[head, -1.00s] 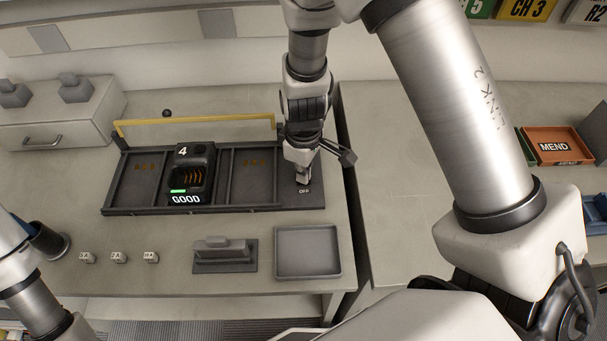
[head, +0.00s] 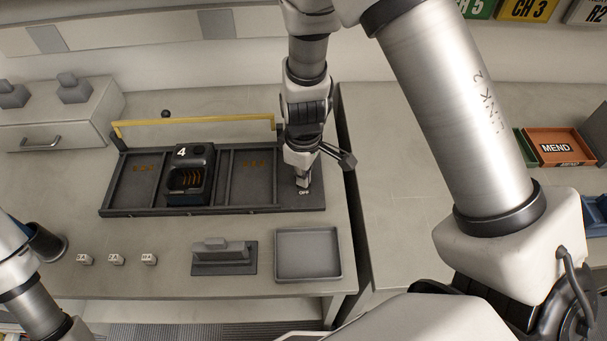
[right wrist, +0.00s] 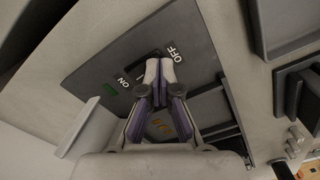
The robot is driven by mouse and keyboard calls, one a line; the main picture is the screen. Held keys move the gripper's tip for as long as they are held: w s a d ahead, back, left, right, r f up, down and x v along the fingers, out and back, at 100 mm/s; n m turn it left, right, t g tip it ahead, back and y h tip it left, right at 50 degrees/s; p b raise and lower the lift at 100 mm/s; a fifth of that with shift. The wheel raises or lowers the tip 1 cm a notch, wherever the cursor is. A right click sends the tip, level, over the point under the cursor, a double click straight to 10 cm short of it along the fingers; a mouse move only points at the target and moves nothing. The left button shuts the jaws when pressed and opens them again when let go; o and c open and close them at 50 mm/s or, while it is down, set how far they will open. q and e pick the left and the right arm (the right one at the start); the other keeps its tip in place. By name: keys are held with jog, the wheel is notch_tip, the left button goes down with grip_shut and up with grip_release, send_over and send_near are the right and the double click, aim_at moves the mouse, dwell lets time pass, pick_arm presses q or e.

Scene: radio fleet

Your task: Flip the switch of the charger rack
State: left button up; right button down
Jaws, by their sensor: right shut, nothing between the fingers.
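The tips mostly hide the switch lever.
A grey empty tray (head: 308,276), a grey block on a dark base (head: 224,269) and small white cubes (head: 116,259) lie in front of the rack. A drawer unit (head: 60,125) is at left. An orange MEND bin (head: 558,147) stands on the right bench.

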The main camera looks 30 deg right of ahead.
jog(key=shift+r+p, duration=2.55)
jog(key=shift+r, duration=0.85)
